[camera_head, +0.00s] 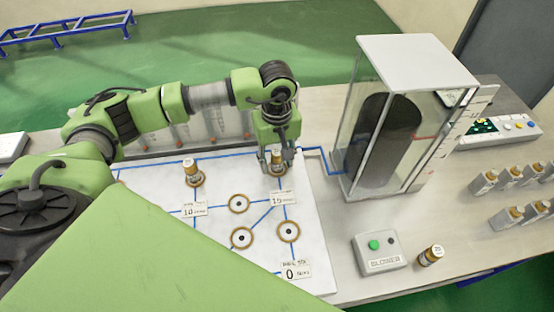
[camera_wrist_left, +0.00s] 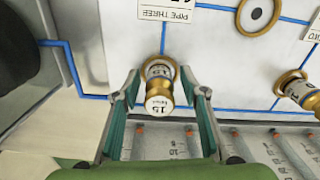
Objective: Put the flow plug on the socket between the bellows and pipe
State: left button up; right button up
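The left gripper also shows in the head view (camera_head: 276,153). A second plug (camera_head: 192,173) stands on the upper left socket. Empty ring sockets are at the middle (camera_head: 238,203), lower left (camera_head: 241,238) and lower right (camera_head: 288,232), joined by blue lines. Which plug is the flow plug is unclear. My right gripper is not in view.
A clear case (camera_head: 360,125) holds a dark cylinder (camera_head: 385,140), probably the bellows. A blower box (camera_head: 380,252) with a green button and a loose plug (camera_head: 431,255) lie in front of it. Several capped grey blocks (camera_head: 484,181) stand at the right.

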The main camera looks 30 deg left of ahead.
aim_at(277, 152)
pick_arm(q)
notch_tip(277, 152, up, 11)
jog(key=b, duration=0.4)
jog(key=shift+r, duration=0.6)
dwell(1.3)
